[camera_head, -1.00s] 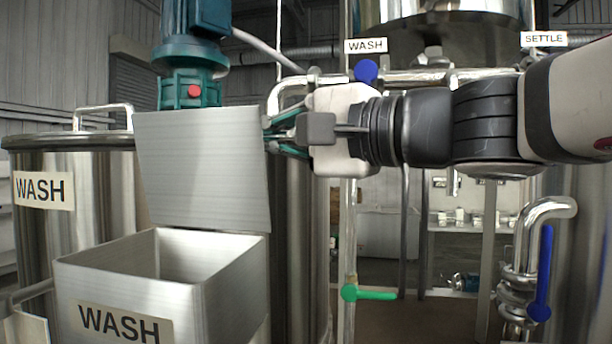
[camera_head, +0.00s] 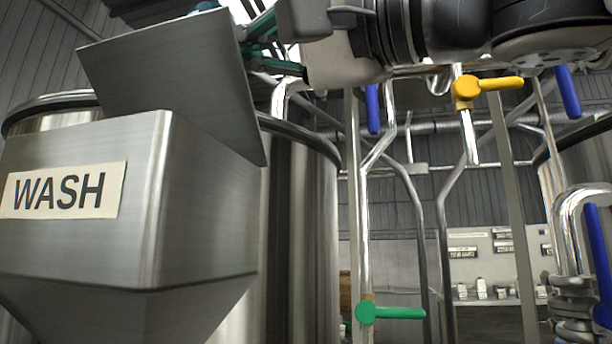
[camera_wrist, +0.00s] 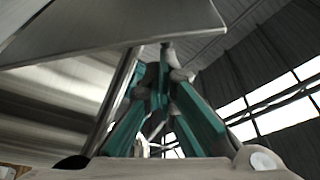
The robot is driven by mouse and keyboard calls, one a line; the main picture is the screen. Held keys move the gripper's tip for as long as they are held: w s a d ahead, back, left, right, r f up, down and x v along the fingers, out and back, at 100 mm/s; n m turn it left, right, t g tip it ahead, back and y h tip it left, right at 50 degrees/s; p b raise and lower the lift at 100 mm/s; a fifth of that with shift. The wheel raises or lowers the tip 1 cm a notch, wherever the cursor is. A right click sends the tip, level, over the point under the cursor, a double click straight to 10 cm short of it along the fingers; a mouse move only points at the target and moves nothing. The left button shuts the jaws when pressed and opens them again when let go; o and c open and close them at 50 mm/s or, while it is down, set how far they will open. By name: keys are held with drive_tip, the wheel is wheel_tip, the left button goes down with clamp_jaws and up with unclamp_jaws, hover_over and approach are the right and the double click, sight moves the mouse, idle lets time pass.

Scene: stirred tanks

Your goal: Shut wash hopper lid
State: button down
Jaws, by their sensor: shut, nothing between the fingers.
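The wash hopper (camera_head: 80,235) is a square metal bin with a sloped bottom and a WASH label (camera_head: 65,190) on its front, at the left of the head view. Its lid (camera_head: 170,80) is a flat metal plate standing raised and tilted above the hopper, so the hopper is open. My gripper (camera_head: 252,40) is at the lid's upper right edge, its green fingers shut and empty. In the wrist view the shut fingers (camera_wrist: 164,75) are beside the lid's edge (camera_wrist: 110,30). I cannot tell whether they touch it. The hopper's inside is hidden from this low angle.
A large steel tank (camera_head: 300,220) stands behind the hopper. Pipes with a green valve handle (camera_head: 390,313), a yellow handle (camera_head: 485,90) and blue handles (camera_head: 597,250) rise at the middle and right.

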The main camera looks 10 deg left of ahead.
sight(187, 51)
drive_tip(key=shift+s+a+f+n+g+y+b, duration=0.2)
drive_tip(key=shift+s+n+b, duration=0.3)
drive_tip(key=shift+b, duration=0.65)
drive_tip(key=shift+s+d+f+n+g+y+b, duration=0.15)
drive_tip(key=shift+s+f+n+b, duration=0.3)
drive_tip(key=shift+b, duration=0.7)
drive_tip(key=shift+s+a+f+n+g+y+b, duration=0.15)
drive_tip(key=shift+s+n+b, duration=0.15)
drive_tip(key=shift+n+b, duration=0.6)
drive_tip(key=s+n+b, duration=0.1)
drive_tip(key=b, duration=0.1)
drive_tip(key=s+f+n+b, duration=0.1)
drive_tip(key=b, duration=0.2)
drive_tip(key=shift+a+g+y, duration=0.1)
drive_tip(key=shift+g+y, duration=0.2)
drive_tip(key=shift+y, duration=0.1)
drive_tip(key=shift+s+a+f+b, duration=0.1)
drive_tip(key=shift+s+f+b, duration=0.45)
drive_tip(key=shift+b, duration=0.5)
drive_tip(key=shift+s+a+f+b, duration=0.1)
drive_tip(key=shift+s+f+b, duration=0.6)
drive_tip(key=shift+b, duration=0.4)
